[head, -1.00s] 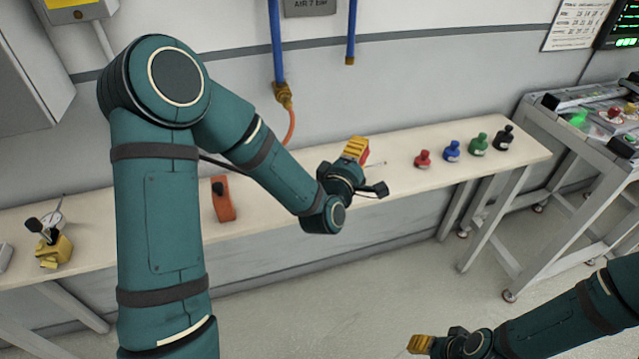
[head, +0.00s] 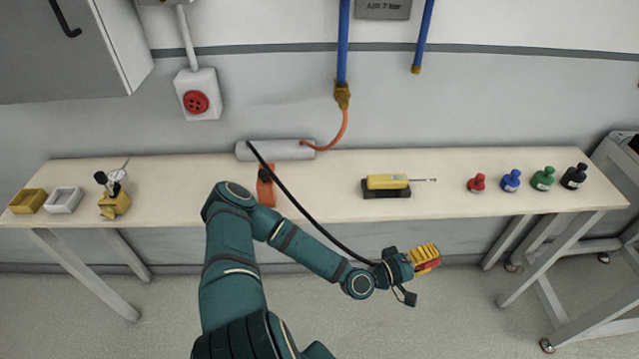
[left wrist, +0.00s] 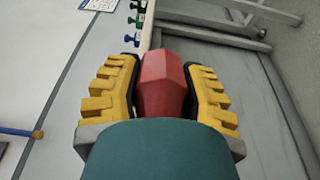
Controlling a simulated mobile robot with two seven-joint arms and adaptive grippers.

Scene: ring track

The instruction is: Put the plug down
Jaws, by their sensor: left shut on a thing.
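The red plug (head: 431,266) is between the yellow fingers of my left gripper (head: 425,256). In the left wrist view the plug (left wrist: 162,84) fills the gap between both fingers of the left gripper (left wrist: 161,72), which is shut on it. In the head view they appear in front of the bench's front edge, over the floor. A black cable (head: 305,212) runs from the bench's back towards the left gripper; its join to the plug is hidden. My right gripper is not in view.
A red wall socket (head: 195,102) is above. Bare bench top lies between tool and bottles.

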